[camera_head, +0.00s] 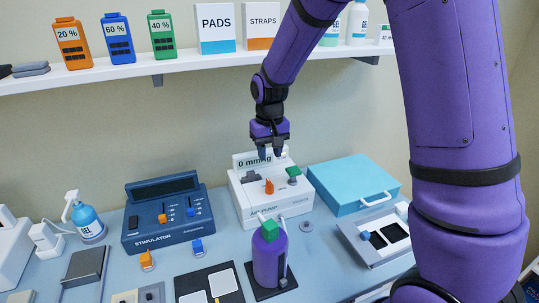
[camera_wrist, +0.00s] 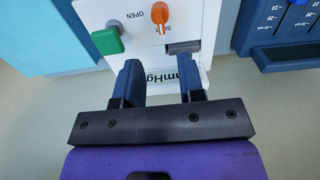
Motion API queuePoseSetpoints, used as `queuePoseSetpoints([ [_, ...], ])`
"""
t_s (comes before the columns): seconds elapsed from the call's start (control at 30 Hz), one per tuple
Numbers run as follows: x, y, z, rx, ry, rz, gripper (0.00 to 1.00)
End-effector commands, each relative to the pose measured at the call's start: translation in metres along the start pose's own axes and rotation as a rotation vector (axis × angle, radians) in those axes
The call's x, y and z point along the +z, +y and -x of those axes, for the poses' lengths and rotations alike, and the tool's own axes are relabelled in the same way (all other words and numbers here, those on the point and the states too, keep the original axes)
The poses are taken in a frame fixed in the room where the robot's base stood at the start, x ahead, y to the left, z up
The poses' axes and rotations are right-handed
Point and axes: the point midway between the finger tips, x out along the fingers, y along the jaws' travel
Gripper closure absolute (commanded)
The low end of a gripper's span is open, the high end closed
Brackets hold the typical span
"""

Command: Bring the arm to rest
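My purple arm (camera_head: 457,100) reaches in from the right of the head view and bends down at the middle. My gripper (camera_head: 270,155) hangs over the back of the white air pump (camera_head: 247,208), in front of its "0 mmHg" display. In the wrist view my gripper (camera_wrist: 160,85) has its two dark fingers apart with nothing between them. Beyond the fingertips are the pump's front (camera_wrist: 148,50), a green knob (camera_wrist: 107,40) and an orange switch (camera_wrist: 160,14). I cannot tell whether the fingers touch the pump.
A blue stimulator (camera_head: 165,222) stands left of the pump and a light-blue case (camera_head: 345,180) right of it. A purple bottle with a green block (camera_head: 268,255) stands in front. A shelf (camera_head: 200,62) with batteries and boxes runs above.

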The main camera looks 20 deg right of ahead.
Motion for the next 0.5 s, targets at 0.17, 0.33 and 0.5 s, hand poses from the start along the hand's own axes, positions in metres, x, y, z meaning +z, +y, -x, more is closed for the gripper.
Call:
queuePoseSetpoints([
  [0.17, 0.0, 0.0, 0.0, 0.0, 0.0, 0.0, 0.64],
  [0.33, 0.001, 0.001, 0.002, -0.001, 0.004, 0.0, 0.64],
  [0.5, 0.013, 0.006, 0.028, -0.008, 0.035, -0.002, 0.64],
])
